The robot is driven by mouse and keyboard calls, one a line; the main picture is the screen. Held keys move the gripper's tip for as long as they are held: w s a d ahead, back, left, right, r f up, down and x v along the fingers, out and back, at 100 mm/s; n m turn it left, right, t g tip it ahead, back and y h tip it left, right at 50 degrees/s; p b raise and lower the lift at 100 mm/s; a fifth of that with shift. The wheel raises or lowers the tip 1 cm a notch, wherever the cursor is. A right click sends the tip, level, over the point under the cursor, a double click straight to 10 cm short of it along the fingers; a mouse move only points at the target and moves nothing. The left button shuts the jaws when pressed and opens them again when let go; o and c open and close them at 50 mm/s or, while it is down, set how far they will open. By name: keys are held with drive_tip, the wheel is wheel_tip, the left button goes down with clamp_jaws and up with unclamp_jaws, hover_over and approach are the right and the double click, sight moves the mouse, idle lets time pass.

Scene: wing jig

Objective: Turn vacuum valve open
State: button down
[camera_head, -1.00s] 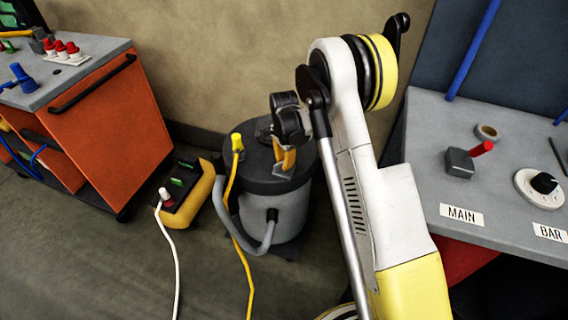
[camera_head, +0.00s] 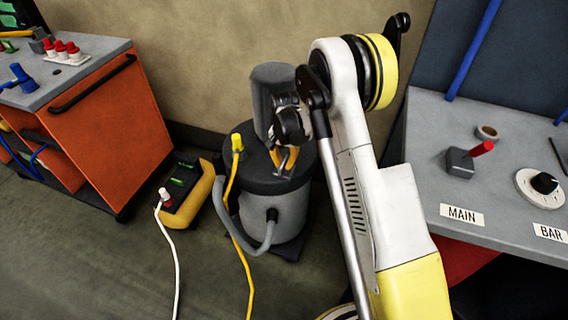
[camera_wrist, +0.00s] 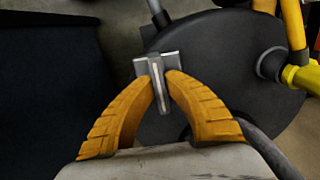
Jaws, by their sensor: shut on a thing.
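The vacuum (camera_head: 282,212) is a grey drum with a black lid (camera_head: 250,177), standing on the floor by the wall. A small grey metal handle, which looks like the vacuum valve, is on the lid and shows in the wrist view (camera_wrist: 156,66). My gripper (camera_head: 283,160) points down at the lid. In the wrist view, its two yellow fingertips (camera_wrist: 161,86) are closed around the handle's narrow upright part, one on each side. The handle is partly hidden by the fingers in the head view. The valve's open or closed position cannot be told.
A yellow hose end (camera_head: 237,143) and a grey hose (camera_head: 250,246) are attached to the vacuum. A yellow-black power box (camera_head: 188,194) is left of it, beside an orange cart (camera_head: 112,135). A grey bench (camera_head: 500,200) with a red-handled MAIN lever (camera_head: 470,157) is at right.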

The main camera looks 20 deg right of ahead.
sight(284, 161)
idle(0.5)
drive_tip(key=c, duration=1.4)
unclamp_jaws()
drive_tip(key=shift+c, duration=0.2)
wheel_tip(284, 161, up, 12)
